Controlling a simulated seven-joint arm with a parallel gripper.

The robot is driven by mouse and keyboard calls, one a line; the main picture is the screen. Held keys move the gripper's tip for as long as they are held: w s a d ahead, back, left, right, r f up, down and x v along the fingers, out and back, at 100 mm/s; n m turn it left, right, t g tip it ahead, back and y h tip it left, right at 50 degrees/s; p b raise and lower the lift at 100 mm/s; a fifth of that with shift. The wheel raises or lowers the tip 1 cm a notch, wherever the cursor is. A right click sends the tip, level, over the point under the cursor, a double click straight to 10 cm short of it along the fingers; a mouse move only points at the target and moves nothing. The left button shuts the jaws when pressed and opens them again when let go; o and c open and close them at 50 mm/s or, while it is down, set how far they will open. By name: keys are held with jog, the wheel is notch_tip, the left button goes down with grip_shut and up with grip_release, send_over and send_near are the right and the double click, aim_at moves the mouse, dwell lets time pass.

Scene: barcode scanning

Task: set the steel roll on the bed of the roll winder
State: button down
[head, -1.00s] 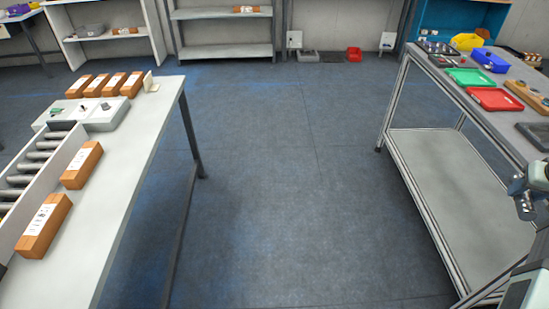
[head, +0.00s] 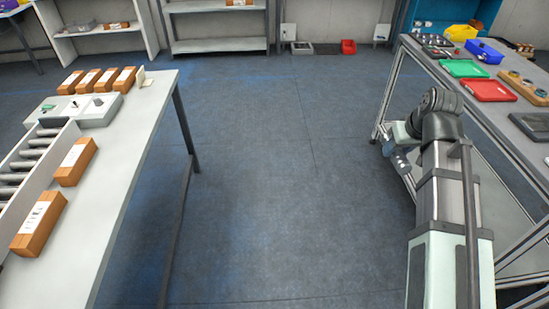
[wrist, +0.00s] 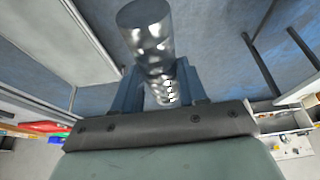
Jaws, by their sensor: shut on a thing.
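The steel roll (wrist: 148,28) is a shiny, mottled metal cylinder in the wrist view. My gripper (wrist: 157,70) is shut on it, with one blue finger on each side. The roll sticks out past the fingertips, and its lower part lies between the fingers. In the head view my arm reaches up beside the right table, and its far end hangs over the floor by that table's edge. The roll and fingers are too small there to make out surely. I cannot tell which thing is the roll winder; a frame of grey rollers (head: 32,160) stands on the left table.
The left table (head: 125,170) bears several orange-brown boxes and a grey block (head: 75,118) with small parts. The right table holds a green tray (head: 463,69), a red tray (head: 487,91) and a blue bin (head: 484,52). The floor (head: 290,190) between the tables is clear.

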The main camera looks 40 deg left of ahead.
jog(key=s+a+f+n+g+y, duration=0.15)
jog(key=s+a+n, duration=0.35)
jog(key=s+a, duration=1.4)
jog(key=s+a+f+n+g, duration=0.2)
jog(key=s+a+n, duration=0.2)
jog(key=s+a, duration=1.2)
jog(key=s+a+f+n+g, duration=0.1)
jog(key=s+a+n, duration=0.1)
jog(key=s, duration=1.2)
jog(key=s+a+n+g, duration=0.1)
jog(key=s+a+n, duration=0.1)
jog(key=s, duration=1.2)
jog(key=s+d+f+n+g+h, duration=0.1)
jog(key=s+f+n, duration=0.1)
jog(key=s, duration=1.4)
jog(key=s+d+f+n+h, duration=0.1)
jog(key=s+d+n, duration=0.15)
jog(key=s, duration=1.35)
jog(key=s+a, duration=0.3)
jog(key=a, duration=0.3)
jog(key=shift+w+a+f, duration=0.1)
jog(key=shift+f, duration=2.25)
jog(key=shift+w+a+f, duration=0.1)
jog(key=shift+f, duration=2.25)
jog(key=shift+f, duration=0.1)
